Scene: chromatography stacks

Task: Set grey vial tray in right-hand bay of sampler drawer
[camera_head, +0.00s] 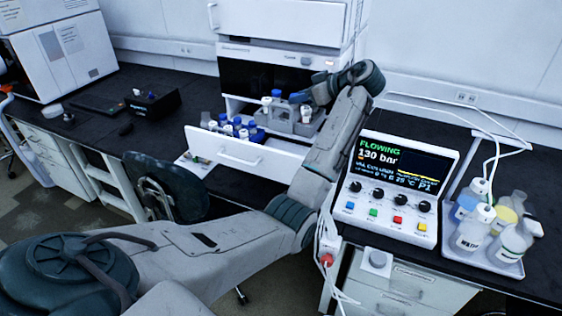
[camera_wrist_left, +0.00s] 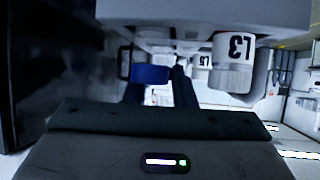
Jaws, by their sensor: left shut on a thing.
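The sampler drawer (camera_head: 232,152) is pulled out from the white instrument, its left part filled with several blue-capped vials. The grey vial tray (camera_head: 288,124) is at the drawer's right side, holding a few bottles with white and blue caps. Whether it is seated or held just above the bay cannot be told. My left gripper (camera_head: 304,101) is shut on the tray from above and largely hidden by its own wrist. In the left wrist view, a vial marked L3 (camera_wrist_left: 234,62) and a blue cap (camera_wrist_left: 149,74) show close to the gripper. My right gripper is out of view.
A pump panel (camera_head: 398,190) reading "FLOWING 130 bar" stands right of my arm. A tray of solvent bottles (camera_head: 505,258) with white tubing is at the far right. A black box (camera_head: 152,102) sits left on the black bench. A dark chair (camera_head: 168,185) stands in front.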

